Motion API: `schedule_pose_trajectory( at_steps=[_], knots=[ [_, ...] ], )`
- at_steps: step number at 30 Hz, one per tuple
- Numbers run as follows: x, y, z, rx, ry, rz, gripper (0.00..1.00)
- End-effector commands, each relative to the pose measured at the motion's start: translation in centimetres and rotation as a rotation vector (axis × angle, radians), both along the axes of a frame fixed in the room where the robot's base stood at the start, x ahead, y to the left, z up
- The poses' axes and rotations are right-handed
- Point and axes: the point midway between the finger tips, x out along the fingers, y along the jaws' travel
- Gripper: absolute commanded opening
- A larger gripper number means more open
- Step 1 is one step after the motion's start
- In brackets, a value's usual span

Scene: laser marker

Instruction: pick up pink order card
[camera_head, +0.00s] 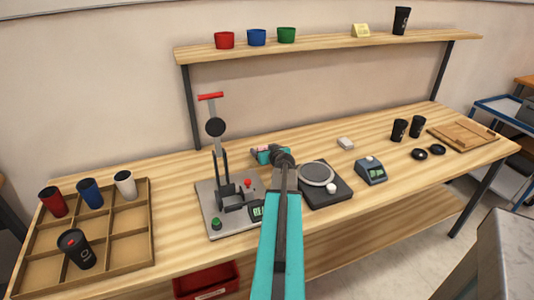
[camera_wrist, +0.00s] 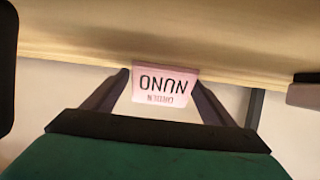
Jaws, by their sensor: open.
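The pink order card (camera_wrist: 165,84) shows in the wrist view with dark upside-down lettering that reads "NUNO" and a smaller line. It lies between the two dark fingers of my gripper (camera_wrist: 160,80), against the edge of the wooden surface. The fingers are open, one on each side of the card. I cannot tell whether they touch it. In the head view my gripper (camera_head: 268,154) is over the middle of the bench, just right of the lever press. The card is not clearly visible there.
The lever press (camera_head: 217,185) stands left of my gripper. A round-plate device (camera_head: 317,174) and a small blue-grey device (camera_head: 371,171) stand to the right. A sectioned tray (camera_head: 145,215) with cups is at left. A shelf (camera_head: 330,43) runs above the bench (camera_head: 170,180).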

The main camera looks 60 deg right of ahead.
Motion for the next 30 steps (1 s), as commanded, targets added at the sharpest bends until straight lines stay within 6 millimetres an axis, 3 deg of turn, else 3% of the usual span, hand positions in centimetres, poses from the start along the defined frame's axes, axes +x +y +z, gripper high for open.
schedule_pose_trajectory(
  at_steps=[12, 20, 30],
  knots=[
    [0.0, 0.03, 0.03, 0.0, 0.0, 0.0, 0.78],
    [0.01, 0.03, 0.04, 0.0, 0.0, 0.0, 0.36],
    [0.03, 0.04, 0.19, -0.001, 0.0, 0.0, 0.34]
  ],
)
